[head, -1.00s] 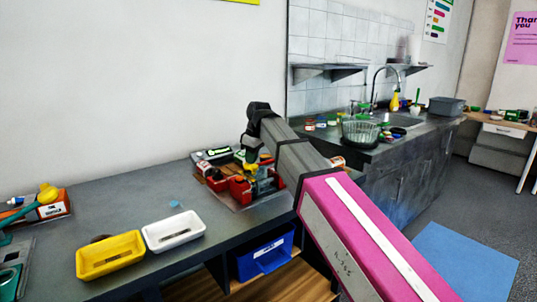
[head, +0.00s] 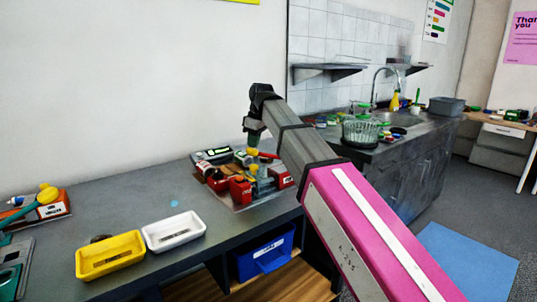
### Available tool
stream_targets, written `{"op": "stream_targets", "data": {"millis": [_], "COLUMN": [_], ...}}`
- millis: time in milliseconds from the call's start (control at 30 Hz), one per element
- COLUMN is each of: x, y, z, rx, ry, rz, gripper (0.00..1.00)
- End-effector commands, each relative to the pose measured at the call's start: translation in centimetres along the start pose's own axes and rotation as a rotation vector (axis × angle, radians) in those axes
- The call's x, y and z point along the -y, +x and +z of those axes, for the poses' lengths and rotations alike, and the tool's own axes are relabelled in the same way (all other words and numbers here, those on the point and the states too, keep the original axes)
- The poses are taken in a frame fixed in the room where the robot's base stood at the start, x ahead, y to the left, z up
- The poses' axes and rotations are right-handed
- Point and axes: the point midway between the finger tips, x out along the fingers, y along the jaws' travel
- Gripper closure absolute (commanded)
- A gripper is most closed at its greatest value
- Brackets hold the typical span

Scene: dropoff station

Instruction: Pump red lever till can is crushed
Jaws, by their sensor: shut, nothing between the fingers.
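The red crusher (head: 240,190) sits on a board at the far right end of the dark workbench, beside the wall. A short red bar (head: 268,155), apparently the lever, shows just right of my gripper and partly behind my arm. My gripper (head: 252,150) points down over the crusher, shut and empty, with yellow at its tip. It is close to the red bar; I cannot tell whether they touch. I cannot make out the can among the small red, yellow and grey parts.
A white tray (head: 174,231) and a yellow tray (head: 110,254) stand on the bench's front left. A blue bin (head: 265,255) sits on the shelf below. An orange-and-white box (head: 53,208) is at far left. The bench middle is mostly clear.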

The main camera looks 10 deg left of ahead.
Motion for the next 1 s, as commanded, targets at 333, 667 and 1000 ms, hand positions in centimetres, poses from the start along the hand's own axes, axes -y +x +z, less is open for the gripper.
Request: {"op": "stream_targets", "data": {"millis": [333,667,1000], "x": [0.0,0.1,0.7], "y": [0.1,0.9,3.2], "z": [0.0,0.2,0.4], "rx": [0.0,0.0,0.002], "ry": [0.0,0.0,0.001], "rz": [0.0,0.0,0.001], "gripper": [1.0,1.0,1.0]}}
